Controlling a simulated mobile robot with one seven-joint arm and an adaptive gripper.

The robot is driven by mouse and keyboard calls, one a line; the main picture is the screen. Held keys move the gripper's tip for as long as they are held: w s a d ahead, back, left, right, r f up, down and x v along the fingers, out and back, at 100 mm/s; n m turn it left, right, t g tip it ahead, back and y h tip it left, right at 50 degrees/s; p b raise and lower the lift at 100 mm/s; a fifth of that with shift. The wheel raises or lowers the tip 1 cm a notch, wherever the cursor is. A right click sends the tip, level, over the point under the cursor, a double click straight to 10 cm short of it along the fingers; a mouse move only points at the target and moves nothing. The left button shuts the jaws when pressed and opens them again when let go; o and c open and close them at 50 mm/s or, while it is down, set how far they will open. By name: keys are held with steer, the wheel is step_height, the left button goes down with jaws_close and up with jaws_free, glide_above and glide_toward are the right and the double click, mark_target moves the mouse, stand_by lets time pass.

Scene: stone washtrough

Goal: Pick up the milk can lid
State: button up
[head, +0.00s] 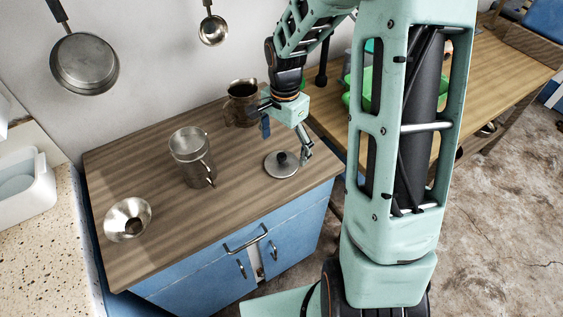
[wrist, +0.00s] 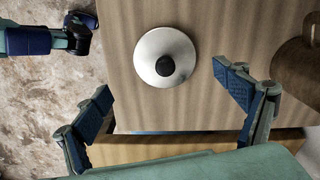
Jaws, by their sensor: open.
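The milk can lid (head: 282,163) is a round, light metal disc with a dark knob, lying flat on the wooden cabinet top near its right front corner. In the wrist view the lid (wrist: 166,57) lies ahead of the fingertips, its black knob facing the camera. My gripper (head: 288,143) is above and close beside the lid in the head view. In the wrist view my gripper (wrist: 163,82) is open and empty, its two fingers spread wider than the lid. The lid is apart from both fingers.
A metal can (head: 193,158) stands mid-counter, a brownish jug (head: 240,103) at the back, and a metal funnel-like piece (head: 127,219) at the left. Pans (head: 85,64) hang on the wall. A wooden table (head: 480,75) with green items stands at the right.

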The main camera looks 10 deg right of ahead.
mark_target(282, 156)
steer(key=shift+w+a+f, duration=0.15)
steer(key=shift+f, duration=1.2)
steer(key=shift+w+a+f, duration=0.15)
steer(key=shift+f, duration=1.2)
steer(key=shift+s, duration=0.1)
steer(key=c, duration=1.3)
steer(key=shift+c, duration=0.2)
